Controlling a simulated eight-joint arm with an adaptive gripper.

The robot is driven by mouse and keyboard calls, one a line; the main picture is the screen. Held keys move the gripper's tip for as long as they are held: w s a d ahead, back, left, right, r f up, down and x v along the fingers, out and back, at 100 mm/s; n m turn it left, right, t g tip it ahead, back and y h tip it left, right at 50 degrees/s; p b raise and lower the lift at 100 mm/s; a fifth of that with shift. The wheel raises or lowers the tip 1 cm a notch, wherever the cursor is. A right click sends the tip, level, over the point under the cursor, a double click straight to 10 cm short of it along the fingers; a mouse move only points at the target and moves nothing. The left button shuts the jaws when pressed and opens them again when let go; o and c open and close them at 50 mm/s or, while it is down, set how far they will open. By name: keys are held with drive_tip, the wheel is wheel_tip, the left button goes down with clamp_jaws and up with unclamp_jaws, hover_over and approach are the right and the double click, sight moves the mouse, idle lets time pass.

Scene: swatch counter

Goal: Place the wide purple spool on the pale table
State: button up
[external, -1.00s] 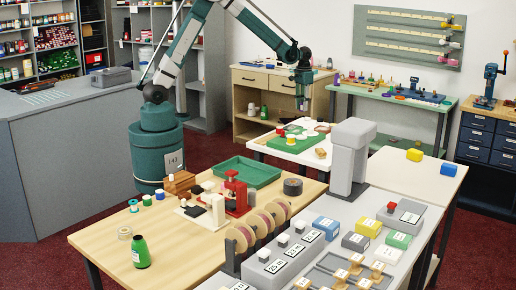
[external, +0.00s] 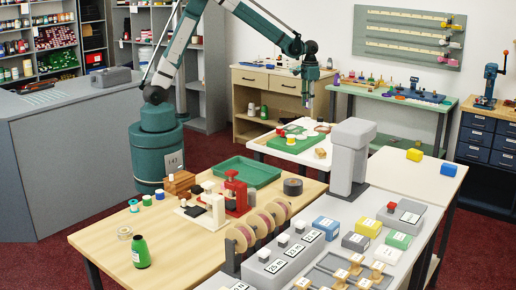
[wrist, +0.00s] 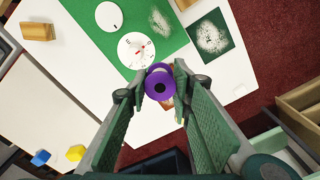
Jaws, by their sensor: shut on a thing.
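The wide purple spool (wrist: 159,84) is held between the fingertips of my gripper (wrist: 158,88) in the wrist view, its round end with a dark centre hole facing the camera. In the external view my gripper (external: 308,106) hangs at the end of the arm, above the far side of the white table; the spool is too small to make out there. The pale, white-topped table (external: 300,159) stands mid-scene. It also shows below the gripper in the wrist view (wrist: 88,50). The spool appears above it, apart from its top.
A green mat (wrist: 125,45) with white discs covers part of the white table. A wooden block (wrist: 38,31) sits near one edge. A second white surface holds a blue block (wrist: 41,157) and a yellow block (wrist: 75,152). A wooden cabinet (external: 268,95) stands behind.

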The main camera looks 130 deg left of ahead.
drive_tip(key=w+d+m, duration=0.3)
drive_tip(key=w+d, duration=0.5)
drive_tip(key=d, duration=0.6)
drive_tip(key=w+d+m, duration=0.3)
drive_tip(key=w+d, duration=0.6)
drive_tip(key=d, duration=0.5)
drive_tip(key=w+d+m+b, duration=0.25)
drive_tip(key=d+m, duration=0.35)
drive_tip(key=d, duration=2.3)
drive_tip(key=s+d+m, duration=0.3)
drive_tip(key=s+d, duration=0.2)
drive_tip(key=d, duration=0.8)
drive_tip(key=s+d+m, duration=0.3)
drive_tip(key=s+d, duration=0.2)
drive_tip(key=d, duration=0.8)
drive_tip(key=s+d+m, duration=0.2)
drive_tip(key=s+d, duration=0.3)
drive_tip(key=d, duration=0.7)
drive_tip(key=s+d+m+b, duration=0.1)
drive_tip(key=s+d+m, duration=0.3)
drive_tip(key=s+d, duration=0.7)
wheel_tip(320, 180, down, 11)
drive_tip(key=shift+w+a+r, duration=0.15)
drive_tip(key=shift+a+r, duration=0.05)
drive_tip(key=shift+a, duration=0.15)
